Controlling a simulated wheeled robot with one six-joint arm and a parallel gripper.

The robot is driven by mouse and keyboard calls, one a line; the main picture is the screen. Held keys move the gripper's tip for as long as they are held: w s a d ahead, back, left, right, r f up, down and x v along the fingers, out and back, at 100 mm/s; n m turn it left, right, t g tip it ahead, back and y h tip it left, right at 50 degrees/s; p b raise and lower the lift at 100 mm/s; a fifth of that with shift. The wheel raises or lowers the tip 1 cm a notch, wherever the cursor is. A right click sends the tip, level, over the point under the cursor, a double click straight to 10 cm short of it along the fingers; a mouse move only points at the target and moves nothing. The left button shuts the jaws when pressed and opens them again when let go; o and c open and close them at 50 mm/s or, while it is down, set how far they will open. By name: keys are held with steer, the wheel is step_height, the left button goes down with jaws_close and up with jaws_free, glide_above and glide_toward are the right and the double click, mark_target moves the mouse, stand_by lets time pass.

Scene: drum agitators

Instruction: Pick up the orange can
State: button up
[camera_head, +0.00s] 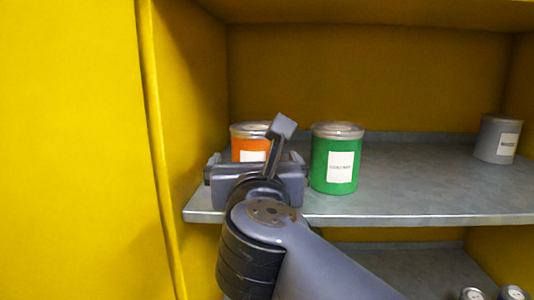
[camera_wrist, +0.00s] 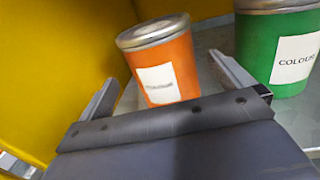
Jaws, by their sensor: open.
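The orange can (camera_head: 250,143) stands upright on the shelf, with a grey lid and a white label. My gripper and arm hide its lower part in the head view. In the wrist view the orange can (camera_wrist: 163,62) is ahead of my gripper (camera_wrist: 165,90), in the space between the two spread fingers. My gripper is open and empty. In the head view my gripper (camera_head: 262,158) is at the shelf's front edge, in front of the can. I cannot tell exactly how far the fingertips reach past the can's near side.
A green can (camera_head: 335,160) stands close to the right of the orange can, and also shows in the wrist view (camera_wrist: 275,45). A grey can (camera_head: 497,139) is far right on the grey shelf (camera_head: 420,190). A yellow cabinet wall (camera_head: 190,90) is close on the left. More cans sit below.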

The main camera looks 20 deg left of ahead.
steer(key=x, duration=0.4)
steer(key=shift+d+r, duration=0.1)
steer(key=shift+c, duration=0.2)
steer(key=c, duration=1.2)
steer(key=shift+c, duration=0.6)
steer(key=shift+r, duration=0.2)
